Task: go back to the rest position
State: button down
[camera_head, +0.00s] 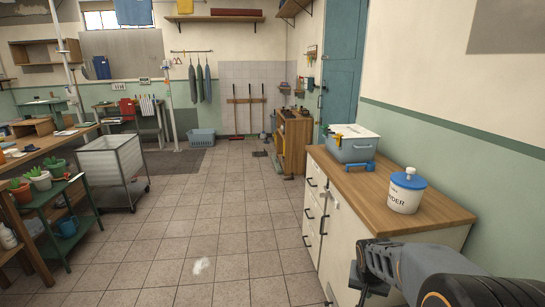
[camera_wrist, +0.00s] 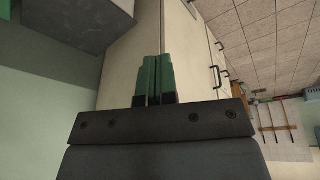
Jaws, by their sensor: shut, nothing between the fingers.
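My gripper (camera_wrist: 151,62) shows in the wrist view with its two green-padded fingers together and nothing between them. In the head view my arm comes in from the lower right, and the dark gripper (camera_head: 368,292) hangs low beside the cream cabinet (camera_head: 338,235). The gripper is below the level of the wooden countertop (camera_head: 365,195) and apart from the things on it. Its fingertips are hard to make out in the head view.
A white tub with a blue lid (camera_head: 405,192) and a grey box (camera_head: 351,145) stand on the countertop. A blue tool (camera_head: 360,167) lies between them. A wheeled cart (camera_head: 112,165) and a plant stand (camera_head: 62,215) are at left. The tiled floor (camera_head: 215,220) between is open.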

jog(key=s+a+r+n+p, duration=0.1)
jog(key=s+a+r+p, duration=0.2)
jog(key=r, duration=0.4)
jog(key=s+a+r+n+y+p, duration=0.1)
jog(key=s+a+r+n+p, duration=0.1)
jog(key=s+r, duration=0.4)
jog(key=s+a+r+n+t+p, duration=0.1)
jog(key=s+a+r+p, duration=0.3)
jog(key=r, duration=0.5)
jog(key=shift+s+r+n+y+p, duration=0.15)
jog(key=shift+s+n+y+p, duration=0.2)
jog(key=shift+p, duration=0.9)
jog(key=shift+w, duration=0.1)
